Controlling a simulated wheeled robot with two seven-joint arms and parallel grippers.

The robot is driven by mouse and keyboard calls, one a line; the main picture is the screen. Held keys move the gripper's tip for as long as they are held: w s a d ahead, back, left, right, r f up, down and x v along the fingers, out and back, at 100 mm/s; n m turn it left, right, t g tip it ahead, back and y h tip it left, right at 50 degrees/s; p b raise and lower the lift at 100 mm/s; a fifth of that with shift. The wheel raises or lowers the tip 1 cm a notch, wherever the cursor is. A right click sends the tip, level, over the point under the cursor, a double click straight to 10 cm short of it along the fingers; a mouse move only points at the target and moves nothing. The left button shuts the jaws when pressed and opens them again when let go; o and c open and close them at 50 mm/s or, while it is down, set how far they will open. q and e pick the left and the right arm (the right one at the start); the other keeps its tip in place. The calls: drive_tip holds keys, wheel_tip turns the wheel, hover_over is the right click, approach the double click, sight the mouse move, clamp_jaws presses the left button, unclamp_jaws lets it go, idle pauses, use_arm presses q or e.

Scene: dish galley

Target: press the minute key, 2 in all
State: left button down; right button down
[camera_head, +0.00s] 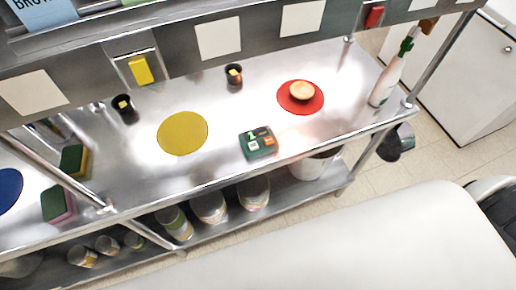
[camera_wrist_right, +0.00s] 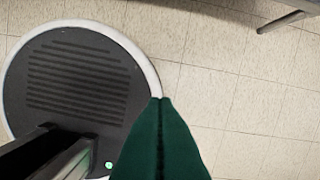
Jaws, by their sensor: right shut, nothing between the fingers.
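A small dark green timer box (camera_head: 258,152) sits on the steel shelf (camera_head: 215,170), near its front edge, between a yellow disc and a red disc. Its top has a small patch with a green mark like a 1, a pale key, an orange key (camera_head: 269,142) and a dark area. The lettering is too small to tell which is the minute key. My right gripper (camera_wrist_right: 161,100) shows in the right wrist view as dark green fingers closed together, empty, over the tiled floor and away from the timer. Neither gripper shows in the head view.
A yellow disc (camera_head: 182,133) lies left of the timer. A red disc (camera_head: 287,104) with a tan round thing (camera_head: 302,91) lies right. Two small dark cups (camera_head: 234,80) stand behind, a bottle (camera_head: 386,82) at the right end. Jars (camera_head: 209,207) fill the lower shelf.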

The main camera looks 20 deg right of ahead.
drive_tip(key=w+a+r+p, duration=0.1)
drive_tip(key=w+r+p, duration=0.1)
drive_tip(key=w+r, duration=0.5)
wheel_tip(320, 180, up, 46)
drive_tip(key=f+n+t+y+p, duration=0.1)
drive_tip(key=n+t+y+p, duration=0.1)
drive_tip(key=y+p, duration=0.5)
hover_over(258, 147)
drive_tip(key=b, duration=0.2)
drive_tip(key=shift+w+d+r+y, duration=0.2)
drive_tip(key=shift+w+r+y, duration=0.1)
drive_tip(key=shift+y, duration=0.5)
drive_tip(key=shift+f, duration=0.2)
wheel_tip(258, 147, down, 6)
drive_tip(key=b, duration=0.7)
drive_tip(key=shift+f, duration=0.25)
drive_tip(key=shift+f+b, duration=0.6)
drive_tip(key=shift+f, duration=0.45)
